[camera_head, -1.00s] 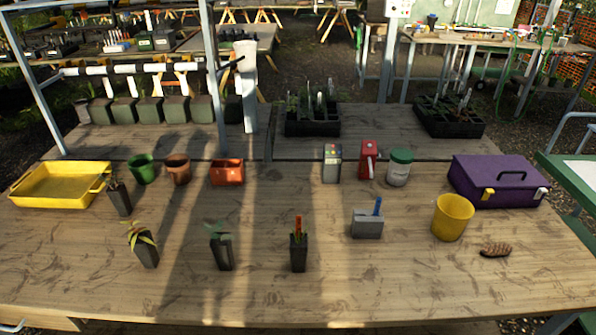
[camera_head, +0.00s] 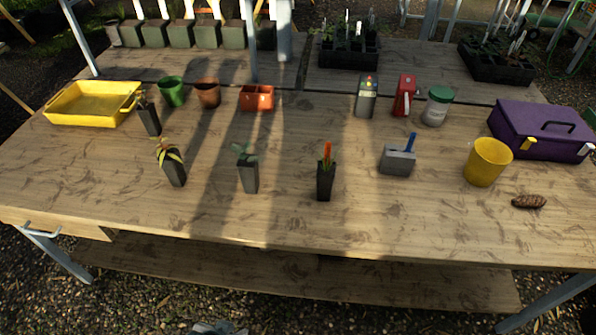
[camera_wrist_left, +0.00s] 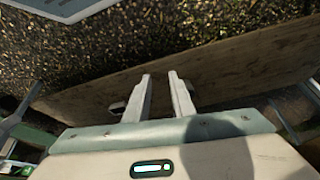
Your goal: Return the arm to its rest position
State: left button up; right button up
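My left gripper (camera_head: 218,328) barely shows at the bottom edge of the head view, low in front of the table and over the gravel. In the left wrist view my left gripper (camera_wrist_left: 164,92) has its two pale fingers apart, with nothing between them. Behind the fingers is a wooden board, with gravel beyond it. My left gripper is clear of everything on the table. My right gripper is in neither view.
The wooden table (camera_head: 290,222) carries a yellow tray (camera_head: 72,119), several potted seedlings, a yellow pot (camera_head: 487,163) and a purple toolbox (camera_head: 540,143). Its front strip is bare. A lower shelf (camera_head: 300,283) runs beneath it. Gravel (camera_head: 120,312) lies in front.

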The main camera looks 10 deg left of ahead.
pick_arm(q)
jog(key=s+d+f+t+b, duration=0.1)
jog(key=f+b, duration=0.2)
jog(key=f, duration=1.1)
jog(key=s+d+f+t+h+b, duration=0.1)
jog(key=s+d+f+b, duration=0.1)
jog(key=f, duration=1.2)
jog(key=shift+s+d+t+b, duration=0.2)
jog(key=shift+t+b, duration=0.1)
jog(key=shift+b, duration=0.15)
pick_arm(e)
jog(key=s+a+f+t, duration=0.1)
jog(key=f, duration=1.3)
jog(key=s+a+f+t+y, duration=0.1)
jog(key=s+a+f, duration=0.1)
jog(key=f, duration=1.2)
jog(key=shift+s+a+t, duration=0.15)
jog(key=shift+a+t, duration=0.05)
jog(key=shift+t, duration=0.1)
